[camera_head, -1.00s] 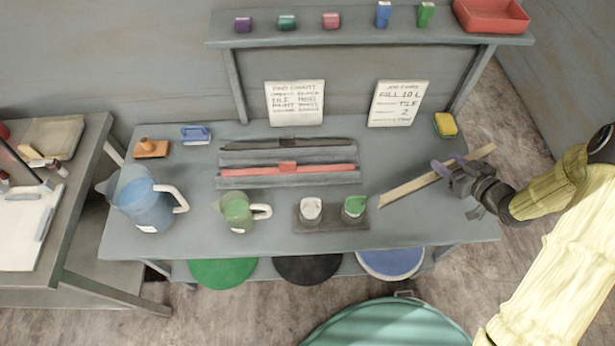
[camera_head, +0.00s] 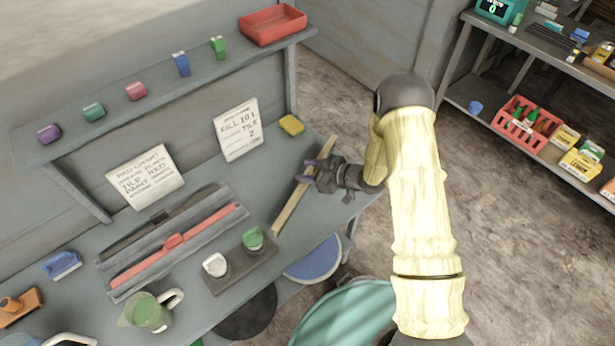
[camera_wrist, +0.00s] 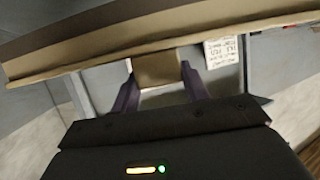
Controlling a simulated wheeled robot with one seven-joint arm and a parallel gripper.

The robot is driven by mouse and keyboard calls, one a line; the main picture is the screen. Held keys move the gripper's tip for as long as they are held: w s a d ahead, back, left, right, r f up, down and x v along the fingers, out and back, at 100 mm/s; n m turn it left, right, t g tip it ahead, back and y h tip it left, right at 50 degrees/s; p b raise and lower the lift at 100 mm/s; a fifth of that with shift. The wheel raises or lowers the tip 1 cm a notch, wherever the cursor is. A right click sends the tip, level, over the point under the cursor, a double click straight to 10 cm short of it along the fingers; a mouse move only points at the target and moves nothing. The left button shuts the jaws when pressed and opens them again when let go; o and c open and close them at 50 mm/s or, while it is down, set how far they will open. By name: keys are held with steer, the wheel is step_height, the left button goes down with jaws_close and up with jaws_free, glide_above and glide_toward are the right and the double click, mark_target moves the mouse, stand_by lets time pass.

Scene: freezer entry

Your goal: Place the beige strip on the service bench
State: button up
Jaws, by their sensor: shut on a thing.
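My gripper (camera_head: 314,174) is shut on the beige strip (camera_head: 289,212), a long thin bar, gripped near its middle. In the wrist view the strip (camera_wrist: 80,42) crosses the top of the picture. A tan block (camera_wrist: 158,68) on its underside sits between my two purple fingers. In the head view the strip shows over the right end of a grey bench (camera_head: 262,200), slanting from lower left to upper right. I cannot tell whether it touches the bench top. Which bench is the service bench is not marked in these views.
The bench holds a rack with a red bar (camera_head: 180,243), a dark holder with white and green pieces (camera_head: 240,266), a green jug (camera_head: 148,312) and a yellow sponge (camera_head: 291,125). A shelf unit (camera_head: 555,45) with a red crate (camera_head: 522,125) stands right, across open floor.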

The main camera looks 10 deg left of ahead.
step_height(320, 180, down, 3)
steer(key=shift+f+p, duration=0.2)
steer(key=shift+p, duration=0.35)
steer(key=shift+w+f, duration=0.15)
steer(key=shift+f, duration=0.3)
steer(key=shift+d+r, duration=0.1)
steer(key=shift+d, duration=0.05)
steer(key=shift+s, duration=0.2)
steer(key=o, duration=1.3)
steer(key=shift+a+f, duration=0.2)
steer(key=shift+r, duration=0.1)
